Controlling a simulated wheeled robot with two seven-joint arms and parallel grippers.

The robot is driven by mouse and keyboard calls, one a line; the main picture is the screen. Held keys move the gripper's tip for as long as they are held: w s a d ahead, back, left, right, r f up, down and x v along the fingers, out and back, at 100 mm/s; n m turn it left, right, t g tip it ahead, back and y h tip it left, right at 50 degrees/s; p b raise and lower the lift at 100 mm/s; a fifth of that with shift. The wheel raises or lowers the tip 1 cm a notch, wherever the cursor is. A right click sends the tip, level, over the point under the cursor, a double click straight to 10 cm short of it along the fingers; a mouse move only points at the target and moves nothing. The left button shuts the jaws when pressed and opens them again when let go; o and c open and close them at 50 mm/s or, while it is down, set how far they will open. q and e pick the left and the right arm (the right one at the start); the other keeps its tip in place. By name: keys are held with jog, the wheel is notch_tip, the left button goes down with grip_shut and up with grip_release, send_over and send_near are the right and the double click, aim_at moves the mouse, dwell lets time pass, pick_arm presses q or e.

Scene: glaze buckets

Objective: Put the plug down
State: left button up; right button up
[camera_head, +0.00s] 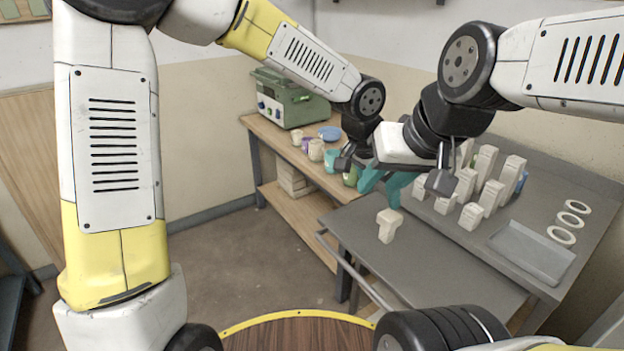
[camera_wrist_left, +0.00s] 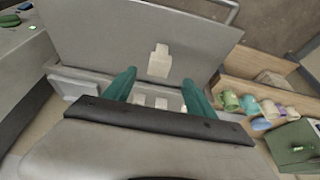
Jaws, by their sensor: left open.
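The plug (camera_head: 388,223) is a pale block with a wide head and narrower stem. It stands on the front part of the grey table in the head view. It also shows in the left wrist view (camera_wrist_left: 159,62), beyond and between the fingertips. My left gripper (camera_head: 386,184) has teal fingers, spread apart and empty. They are behind the plug in the head view and clear of it. They also frame the lower middle of the left wrist view (camera_wrist_left: 158,88). My right arm crosses the upper right, but I cannot make out its gripper.
Several pale blocks (camera_head: 487,165) stand on the raised table part, close to the left gripper. A grey tray (camera_head: 532,250) and white rings (camera_head: 562,236) are to the right. A wooden bench (camera_head: 262,130) holds cups and a green machine (camera_head: 290,100). The table's front is mostly clear.

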pick_arm(q)
jog(key=a+r+n+t+y, duration=0.25)
jog(key=a+r, duration=0.25)
jog(key=a, duration=0.8)
jog(key=s+a+r+n, duration=0.2)
jog(key=s+a+n, duration=0.2)
jog(key=a, duration=0.6)
jog(key=s+a+r+n+t, duration=0.1)
jog(key=s+a+r+n, duration=0.2)
jog(key=s+a, duration=0.6)
jog(key=shift+a+r+n+h, duration=0.3)
jog(key=shift+a+n+h, duration=0.2)
jog(key=shift+n, duration=0.45)
jog(key=shift+t, duration=0.25)
